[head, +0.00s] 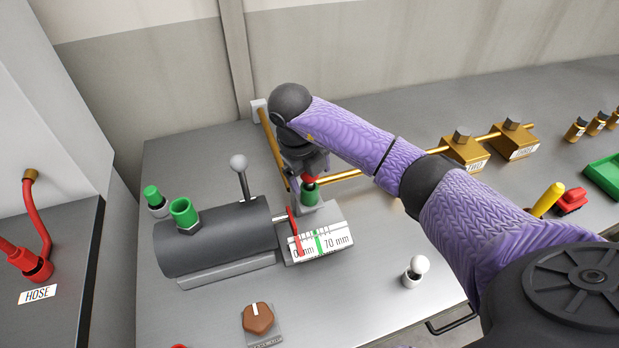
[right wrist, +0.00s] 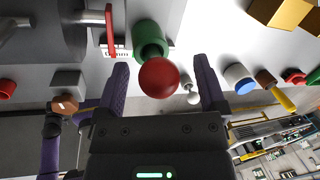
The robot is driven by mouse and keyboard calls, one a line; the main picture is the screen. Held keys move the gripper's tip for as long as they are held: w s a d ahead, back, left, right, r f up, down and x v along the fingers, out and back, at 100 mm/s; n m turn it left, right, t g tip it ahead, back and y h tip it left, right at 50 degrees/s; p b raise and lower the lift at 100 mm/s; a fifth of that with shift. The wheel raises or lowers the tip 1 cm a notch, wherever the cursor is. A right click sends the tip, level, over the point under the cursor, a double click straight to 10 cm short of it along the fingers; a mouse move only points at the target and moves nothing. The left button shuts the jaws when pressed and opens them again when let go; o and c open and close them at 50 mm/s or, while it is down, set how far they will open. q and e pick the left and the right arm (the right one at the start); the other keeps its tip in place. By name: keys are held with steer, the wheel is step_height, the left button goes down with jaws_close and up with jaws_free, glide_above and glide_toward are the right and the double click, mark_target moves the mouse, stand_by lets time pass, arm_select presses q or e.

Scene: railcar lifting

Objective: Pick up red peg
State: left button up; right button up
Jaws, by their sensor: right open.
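The red peg (right wrist: 158,77) shows a round red head in the right wrist view. It stands at a green socket (right wrist: 148,36), with a dark stem between head and socket. In the head view a bit of the red peg (head: 312,181) shows above the green socket (head: 310,196), partly hidden by my right gripper (head: 303,168). My right gripper (right wrist: 161,66) is open, with one finger on each side of the red head. I cannot tell whether a finger touches it. My left gripper is not in view.
A dark grey cylinder (head: 215,240) with a lever and green port lies left of the socket. A brass pipe (head: 345,176) runs behind. A white-balled knob (head: 417,270) stands front right.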

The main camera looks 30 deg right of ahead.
jaws_close()
